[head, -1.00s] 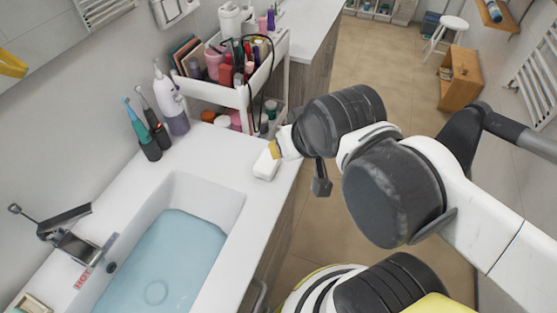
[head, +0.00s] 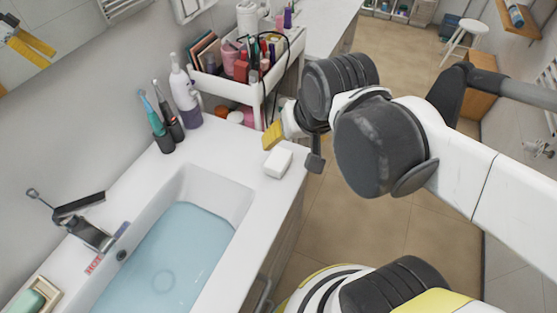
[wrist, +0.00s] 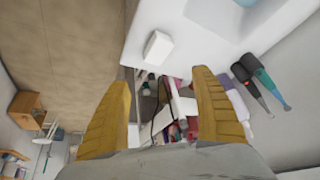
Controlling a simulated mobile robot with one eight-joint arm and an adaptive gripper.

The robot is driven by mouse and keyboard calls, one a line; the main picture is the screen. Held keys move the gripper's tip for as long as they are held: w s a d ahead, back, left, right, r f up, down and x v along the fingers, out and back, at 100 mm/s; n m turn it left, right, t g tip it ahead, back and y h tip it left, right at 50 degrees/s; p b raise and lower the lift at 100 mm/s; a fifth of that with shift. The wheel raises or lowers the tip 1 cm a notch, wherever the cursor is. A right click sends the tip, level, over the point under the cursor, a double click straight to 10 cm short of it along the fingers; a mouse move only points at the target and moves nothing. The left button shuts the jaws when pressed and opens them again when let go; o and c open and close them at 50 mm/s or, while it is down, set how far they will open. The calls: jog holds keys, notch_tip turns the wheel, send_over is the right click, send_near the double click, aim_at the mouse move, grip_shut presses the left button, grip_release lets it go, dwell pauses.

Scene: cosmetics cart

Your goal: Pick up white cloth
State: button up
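A small white block-like item (head: 278,162), apparently the folded white cloth, lies on the white counter near its front edge, right of the sink. It also shows in the wrist view (wrist: 157,47), beyond and between my fingers. My gripper (wrist: 167,108) has its two yellow fingers spread wide with nothing held between them. In the head view a yellow finger (head: 272,136) shows just behind and above the white item, apart from it. The other finger is mostly hidden there.
A white cart (head: 240,88) filled with cosmetics stands close behind my gripper. Toothbrushes in dark holders (head: 165,140) and a purple-white bottle (head: 186,95) stand by the wall. The sink (head: 215,190) holds water. Bare counter surrounds the white item.

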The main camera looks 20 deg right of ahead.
jog(key=w+f+m+g+p, duration=0.1)
jog(key=w+f+m+g, duration=0.15)
jog(key=w+m, duration=0.2)
jog(key=m+g, duration=0.3)
send_over(278, 158)
notch_tip(278, 158, down, 4)
jog(key=f, duration=0.2)
jog(key=f+b, duration=0.1)
jog(key=f, duration=0.2)
jog(key=shift+a+f, duration=0.3)
jog(key=shift+d+f+b, duration=0.15)
jog(key=shift+f+b, duration=0.65)
jog(key=shift+f, duration=0.6)
jog(key=shift+d+f+b, duration=0.15)
jog(key=shift+f+b, duration=0.6)
jog(key=shift+f, duration=0.6)
jog(key=shift+r, duration=0.1)
jog(key=c, duration=1.2)
